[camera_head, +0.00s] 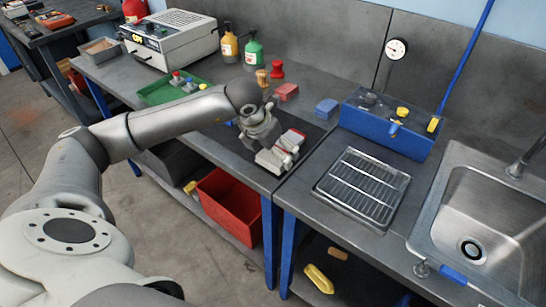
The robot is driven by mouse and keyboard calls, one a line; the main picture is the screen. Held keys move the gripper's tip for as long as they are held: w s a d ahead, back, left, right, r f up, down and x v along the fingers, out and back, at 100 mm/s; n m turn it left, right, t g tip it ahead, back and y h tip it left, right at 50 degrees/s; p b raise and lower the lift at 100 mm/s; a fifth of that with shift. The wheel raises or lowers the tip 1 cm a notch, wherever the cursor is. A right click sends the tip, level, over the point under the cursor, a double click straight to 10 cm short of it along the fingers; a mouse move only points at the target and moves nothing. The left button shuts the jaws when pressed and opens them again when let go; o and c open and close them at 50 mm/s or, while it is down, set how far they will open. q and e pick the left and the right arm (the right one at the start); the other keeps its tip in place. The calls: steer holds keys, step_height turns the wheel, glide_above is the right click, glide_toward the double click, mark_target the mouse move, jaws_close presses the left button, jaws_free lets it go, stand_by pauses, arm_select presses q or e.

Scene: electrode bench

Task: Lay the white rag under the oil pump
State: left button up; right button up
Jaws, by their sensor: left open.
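My left gripper (281,152) is open above the dark bench top, near the bench's front edge. Its pale fingers show a red patch, and I see nothing held between them. I cannot make out a white rag; one could be hidden behind my left arm or gripper. No thing is clearly an oil pump. A blue unit (407,143) with a round gauge and yellow knobs stands at the back, right of my gripper, but I cannot tell if it is the pump. My right gripper is out of view.
A metal rack (363,188) lies right of my gripper, before the sink (490,215). A green tray (160,92), two bottles (229,45), a red block (287,91) and a blue block (326,109) stand farther back. A red bin (229,204) sits below the bench.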

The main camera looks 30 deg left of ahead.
arm_select(q)
steer(key=shift+x, duration=1.55)
steer(key=shift+w, duration=0.1)
steer(key=shift+c, duration=0.4)
steer(key=shift+r, duration=0.1)
steer(key=c, duration=0.9)
steer(key=shift+r, duration=0.1)
